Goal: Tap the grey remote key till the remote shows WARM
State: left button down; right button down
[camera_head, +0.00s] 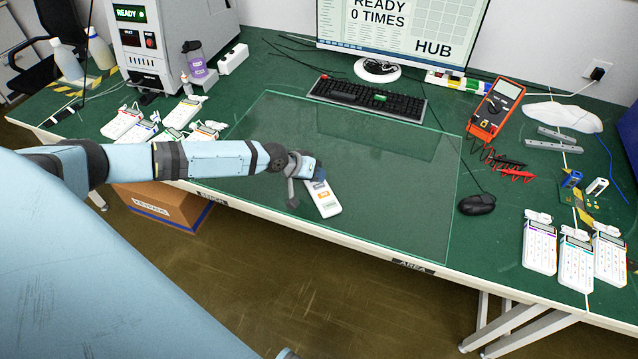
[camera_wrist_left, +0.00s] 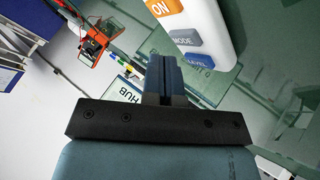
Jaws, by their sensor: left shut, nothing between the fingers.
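The white remote (camera_head: 328,208) lies on the clear mat near the table's front edge. In the left wrist view part of the remote (camera_wrist_left: 218,28) shows an orange ON key (camera_wrist_left: 160,7), a grey MODE key (camera_wrist_left: 183,40) and a blue key (camera_wrist_left: 198,61) that seems to read LEVEL. My left gripper (camera_head: 316,172) is shut and empty at the remote's far end, hiding part of it. In the left wrist view its fingers (camera_wrist_left: 164,74) appear beside the grey and blue keys; I cannot tell whether they touch. I cannot read any word on the remote's display. My right gripper is not in view.
The monitor (camera_head: 436,24) reads READY, 0 TIMES and HUB. A keyboard (camera_head: 367,100) stands behind the mat (camera_head: 400,225). White handsets lie at the left and right (camera_head: 540,247). A mouse (camera_head: 477,205) and red multimeter (camera_head: 495,108) are to the right. The mat's right part is clear.

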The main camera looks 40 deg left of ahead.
pick_arm(q)
jog(key=shift+f+b, duration=0.3)
jog(key=shift+f, duration=0.15)
jog(key=shift+f, duration=0.25)
dwell(0.6)
jog(key=shift+f, duration=0.1)
dwell(0.4)
jog(key=shift+r+p, duration=0.45)
jog(key=shift+r, duration=0.35)
